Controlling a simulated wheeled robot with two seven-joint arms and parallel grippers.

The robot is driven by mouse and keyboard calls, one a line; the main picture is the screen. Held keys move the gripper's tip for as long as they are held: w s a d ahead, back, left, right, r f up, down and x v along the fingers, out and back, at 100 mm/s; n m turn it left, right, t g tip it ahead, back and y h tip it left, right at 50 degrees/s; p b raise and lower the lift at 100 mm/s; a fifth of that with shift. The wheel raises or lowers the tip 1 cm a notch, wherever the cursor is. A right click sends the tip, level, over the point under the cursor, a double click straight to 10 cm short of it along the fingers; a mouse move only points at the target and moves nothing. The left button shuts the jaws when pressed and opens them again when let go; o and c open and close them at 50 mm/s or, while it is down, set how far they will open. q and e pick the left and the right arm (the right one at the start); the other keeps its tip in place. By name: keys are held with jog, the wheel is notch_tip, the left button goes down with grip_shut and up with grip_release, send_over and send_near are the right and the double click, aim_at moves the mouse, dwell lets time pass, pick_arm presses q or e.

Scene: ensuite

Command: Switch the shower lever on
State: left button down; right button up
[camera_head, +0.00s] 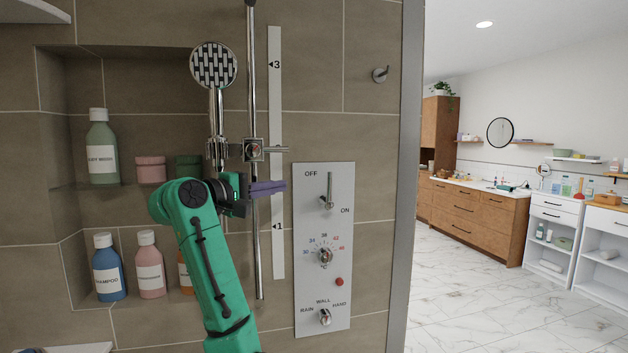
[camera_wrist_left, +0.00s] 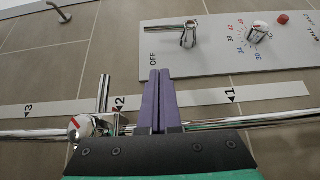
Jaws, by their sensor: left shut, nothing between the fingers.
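The shower lever (camera_head: 328,190) is a chrome handle on the grey control panel (camera_head: 309,248). It points up, with OFF printed at its upper left and ON at its lower right. In the left wrist view the lever (camera_wrist_left: 187,34) lies beyond my fingertips, its handle pointing left. My left gripper (camera_head: 284,187) has purple fingers, shut and empty. It is left of the panel, at about the lever's height, and its tips (camera_wrist_left: 160,73) appear close to the panel's edge. A gap shows between tips and lever. My right gripper is not in view.
A vertical chrome rail (camera_head: 260,270) with a hand shower (camera_head: 213,66) and a white scale strip (camera_head: 277,120) stand beside my gripper. Below the lever are a temperature knob (camera_head: 325,257), a red button (camera_head: 339,282) and a selector knob (camera_head: 325,317).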

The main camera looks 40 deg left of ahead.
aim_at(328, 189)
pick_arm(q)
jog(key=w+p, duration=0.2)
jog(key=w, duration=0.4)
jog(key=shift+w+d+r, duration=0.1)
jog(key=shift+w+r, duration=0.05)
jog(key=w+d+p, duration=0.2)
jog(key=w, duration=0.1)
jog(key=shift+d, duration=0.2)
jog(key=shift+w+d+f, duration=0.15)
jog(key=shift+d+f, duration=0.1)
jog(key=shift+d, duration=0.05)
jog(key=shift+a, duration=0.1)
jog(key=shift+w+r+g+p, duration=0.1)
jog(key=shift+r+g+p, duration=0.15)
jog(key=shift+p, duration=0.3)
